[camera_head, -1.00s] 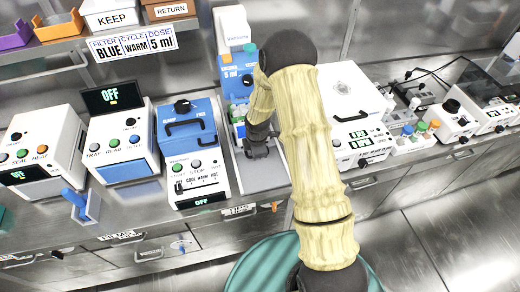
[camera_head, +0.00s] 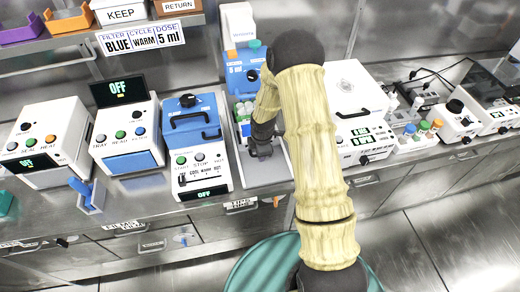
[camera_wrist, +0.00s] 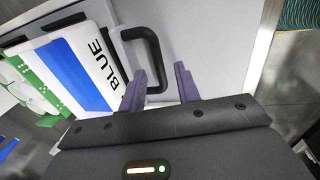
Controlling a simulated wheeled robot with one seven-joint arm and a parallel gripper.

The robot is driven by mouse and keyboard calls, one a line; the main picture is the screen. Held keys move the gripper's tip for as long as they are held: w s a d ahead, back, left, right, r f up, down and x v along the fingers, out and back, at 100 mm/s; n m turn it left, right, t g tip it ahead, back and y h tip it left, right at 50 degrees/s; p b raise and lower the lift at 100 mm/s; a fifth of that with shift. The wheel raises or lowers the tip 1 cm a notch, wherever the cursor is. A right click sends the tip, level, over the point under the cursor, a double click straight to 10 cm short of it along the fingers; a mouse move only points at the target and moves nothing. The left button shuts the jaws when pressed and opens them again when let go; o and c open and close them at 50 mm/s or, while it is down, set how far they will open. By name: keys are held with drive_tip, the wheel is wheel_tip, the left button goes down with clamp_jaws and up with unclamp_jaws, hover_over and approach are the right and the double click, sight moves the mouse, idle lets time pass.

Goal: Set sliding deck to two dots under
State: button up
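The sliding deck (camera_head: 275,172) is a pale grey plate in front of the blue-and-white dispenser (camera_head: 240,55), at the centre of the head view. In the wrist view the bare deck (camera_wrist: 205,40) carries a black loop handle (camera_wrist: 153,55) and, to its left, a white rack with a blue band marked BLUE (camera_wrist: 75,70). My gripper (camera_wrist: 158,88) is open, its two purple fingers on either side of the handle's near part; I cannot tell whether they touch it. In the head view my gripper (camera_head: 260,150) is over the deck, partly hidden by my arm. No dot marks are legible.
A blue-topped machine (camera_head: 200,150) with a slider stands just left of the deck. A white machine with green displays (camera_head: 360,115) stands to the right. A shelf sign (camera_head: 145,38) reads BLUE, WARM, 5 ml. A drawer hangs below the counter.

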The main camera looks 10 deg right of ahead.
drive_tip(key=s+r, duration=0.3)
drive_tip(key=r, duration=1.4)
drive_tip(key=shift+s, duration=0.1)
drive_tip(key=s+r+m, duration=0.2)
drive_tip(key=s+m, duration=0.7)
drive_tip(key=s+r+m, duration=0.2)
drive_tip(key=s+m, duration=0.6)
drive_tip(key=m, duration=0.1)
drive_tip(key=shift+s+d+r+t, duration=0.2)
drive_tip(key=shift+s+r+t, duration=0.1)
drive_tip(key=shift+s+r, duration=0.1)
